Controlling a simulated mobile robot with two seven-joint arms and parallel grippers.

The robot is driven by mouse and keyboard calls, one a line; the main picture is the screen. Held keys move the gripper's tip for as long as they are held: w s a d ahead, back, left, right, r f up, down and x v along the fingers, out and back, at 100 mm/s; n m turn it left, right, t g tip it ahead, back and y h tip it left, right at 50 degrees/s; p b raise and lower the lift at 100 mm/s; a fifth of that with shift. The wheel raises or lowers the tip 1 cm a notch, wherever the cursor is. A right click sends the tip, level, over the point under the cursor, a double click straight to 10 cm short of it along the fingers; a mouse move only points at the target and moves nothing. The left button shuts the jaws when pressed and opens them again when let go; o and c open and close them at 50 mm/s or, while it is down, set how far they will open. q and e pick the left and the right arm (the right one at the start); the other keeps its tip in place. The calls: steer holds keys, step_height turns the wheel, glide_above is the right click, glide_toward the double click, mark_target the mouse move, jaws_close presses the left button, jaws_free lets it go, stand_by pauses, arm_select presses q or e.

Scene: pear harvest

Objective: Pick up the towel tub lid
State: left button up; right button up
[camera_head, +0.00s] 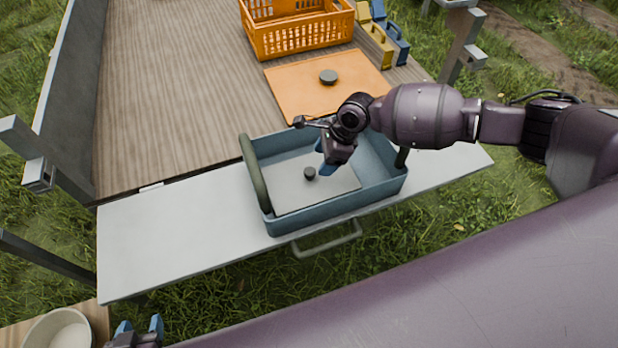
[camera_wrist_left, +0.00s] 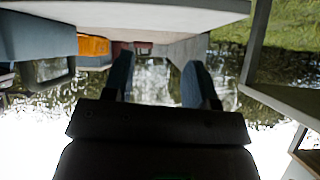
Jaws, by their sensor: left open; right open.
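A pale grey flat lid (camera_head: 318,190) with a small black knob (camera_head: 310,173) lies inside a blue tub (camera_head: 325,222) with dark handles. I cannot tell which is the towel tub lid. My right gripper (camera_head: 330,161) is open above the tub, up and right of the grey lid's knob. My left gripper (camera_head: 140,325) is open at the bottom left, away from both lids; its fingers also show in the left wrist view (camera_wrist_left: 158,82), with nothing between them.
The tub stands on a light grey tailgate (camera_head: 160,238), which is bare on its left. An orange crate (camera_head: 300,35) stands at the back, with yellow (camera_head: 377,46) and blue (camera_head: 397,45) items beside it. A pale bowl (camera_head: 60,330) sits at the bottom left.

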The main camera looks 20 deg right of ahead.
mark_target(311, 170)
steer(key=shift+x, duration=1.1)
steer(key=b+x, duration=0.1)
steer(key=x, duration=0.1)
steer(key=b+x, duration=0.1)
steer(key=x, duration=0.1)
steer(key=shift+w+a+f, duration=0.25)
steer(key=shift+a, duration=0.2)
steer(key=shift+r, duration=0.15)
steer(key=shift+c, duration=0.3)
steer(key=c, duration=1)
